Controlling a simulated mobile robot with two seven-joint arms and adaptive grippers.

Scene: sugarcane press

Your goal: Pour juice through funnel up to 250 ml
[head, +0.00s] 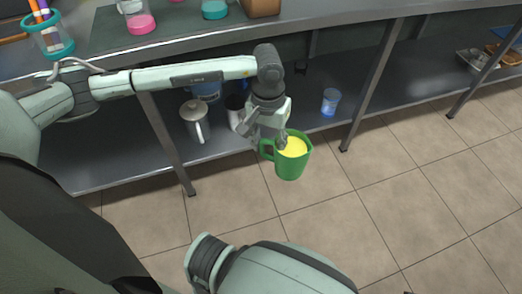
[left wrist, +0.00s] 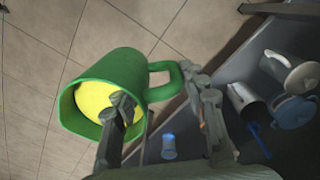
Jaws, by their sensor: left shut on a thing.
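A green jug (head: 291,163) with yellow juice (head: 293,147) in it is held in the air in front of the metal bench. My left gripper (head: 271,140) is shut on the jug near its handle. In the left wrist view the jug (left wrist: 135,68) fills the upper left, with yellow juice (left wrist: 97,103) at its mouth, and the gripper's fingers (left wrist: 160,100) are at its rim and handle side. In the head view the jug looks about upright. No funnel can be made out. My right gripper is not in view; one of my arm links shows at the bottom.
The metal bench top (head: 330,17) holds a pink-filled beaker (head: 141,23), a teal-filled beaker (head: 214,9) and a pen cup (head: 50,38). The lower shelf (head: 170,160) has a lidded metal pitcher (head: 195,120) and a blue cup (head: 330,102). Tiled floor (head: 400,200) in front is clear.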

